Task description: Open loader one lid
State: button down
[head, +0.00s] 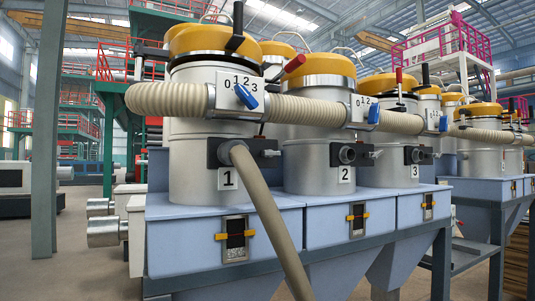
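Loader one (201,165) is a grey-white cylinder at the left, marked with a "1" plate. Its yellow lid (197,40) sits level on top, over a dark ring, and looks closed. An upright black handle (238,22) stands at the lid's front right edge, partly in front of the yellow. Another dark fitting (150,50) sticks out at the lid's left side. A blue lever (246,97) lies on the 0-1-2-3 dial plate below the lid. My gripper is not in view.
A ribbed beige hose (170,99) crosses loader one's front, and a smooth hose (268,215) slants down from its port. Loader two (318,170) and loader three (397,165) stand to the right on the blue hopper base (190,250). Floor (60,265) at left is clear.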

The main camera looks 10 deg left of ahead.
aim_at(212, 42)
jog(key=i+l, duration=0.35)
jog(key=l, duration=0.3)
jog(key=i+l+u, duration=0.1)
jog(key=i+j, duration=0.1)
jog(key=j, duration=0.15)
jog(key=i+j, duration=0.1)
jog(key=j, duration=0.15)
